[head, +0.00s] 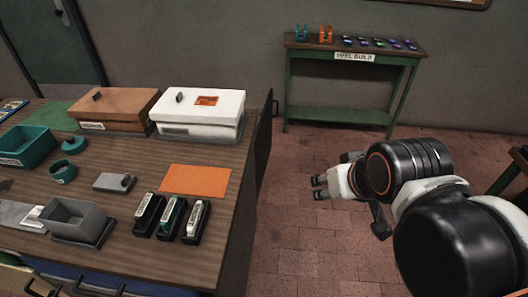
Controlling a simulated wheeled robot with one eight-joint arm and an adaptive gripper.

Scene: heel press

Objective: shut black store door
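A dark, near-black upright panel (262,150) stands along the right side of the wooden workbench, seen almost edge-on. It looks like the black store door, with a small handle (275,108) near its far top end. Its lower part and the bench side behind it are hidden, so how far open it stands cannot be told. My gripper (319,188) is over the floor to the right of the panel, pointing left and clear of it. Its dark fingertips look a little apart, with nothing between them.
The workbench (130,180) holds a brown box (115,108), a white box (200,112), an orange mat (195,180), a grey bin (78,220) and several stamps. A green side table (350,90) stands by the back wall. The brick floor (300,235) between bench and arm is clear.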

